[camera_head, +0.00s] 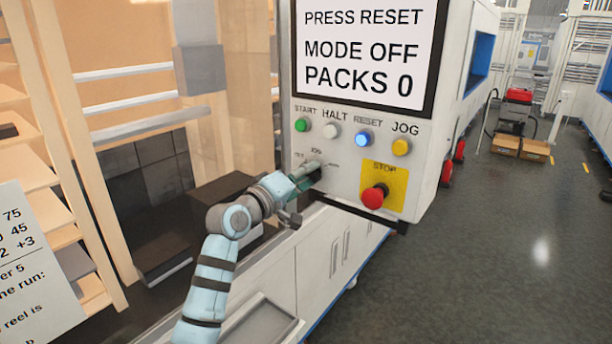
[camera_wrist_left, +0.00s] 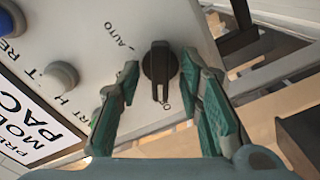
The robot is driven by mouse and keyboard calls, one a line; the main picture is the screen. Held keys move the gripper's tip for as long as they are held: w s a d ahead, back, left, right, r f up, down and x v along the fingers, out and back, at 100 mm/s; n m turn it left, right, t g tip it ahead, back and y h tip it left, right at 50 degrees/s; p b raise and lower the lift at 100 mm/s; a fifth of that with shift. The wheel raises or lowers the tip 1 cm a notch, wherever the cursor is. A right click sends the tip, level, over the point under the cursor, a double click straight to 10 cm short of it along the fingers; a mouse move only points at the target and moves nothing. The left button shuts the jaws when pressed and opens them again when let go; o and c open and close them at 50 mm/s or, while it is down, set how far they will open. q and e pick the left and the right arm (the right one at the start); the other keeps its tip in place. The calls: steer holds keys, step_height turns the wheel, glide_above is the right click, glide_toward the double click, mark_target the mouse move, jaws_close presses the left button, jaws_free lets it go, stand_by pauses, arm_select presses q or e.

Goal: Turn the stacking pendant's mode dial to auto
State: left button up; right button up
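The mode dial (camera_wrist_left: 160,63) is a black knob on the pendant's pale panel. In the left wrist view its white mark points down toward a partly hidden label, and the AUTO label is to the upper left. The pendant (camera_head: 345,130) hangs at centre in the head view; its screen (camera_head: 364,48) reads PRESS RESET, MODE OFF, PACKS 0. My left gripper (camera_head: 310,172) is at the dial and hides most of it there. In the wrist view its green-padded fingers (camera_wrist_left: 160,75) stand open on either side of the knob, with gaps visible. My right gripper is not in view.
Above the dial are green START (camera_head: 302,124), white HALT (camera_head: 331,131), blue RESET (camera_head: 364,138) and yellow JOG (camera_head: 401,147) buttons. The red STOP button (camera_head: 374,196) projects close to the right of my gripper. Open floor (camera_head: 500,230) lies at right.

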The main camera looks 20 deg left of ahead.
arm_select(q)
jaws_close()
steer(key=shift+m, duration=0.3)
steer(key=m+b, duration=0.6)
steer(key=m, duration=1.7)
steer(key=shift+m, duration=0.3)
stand_by(0.5)
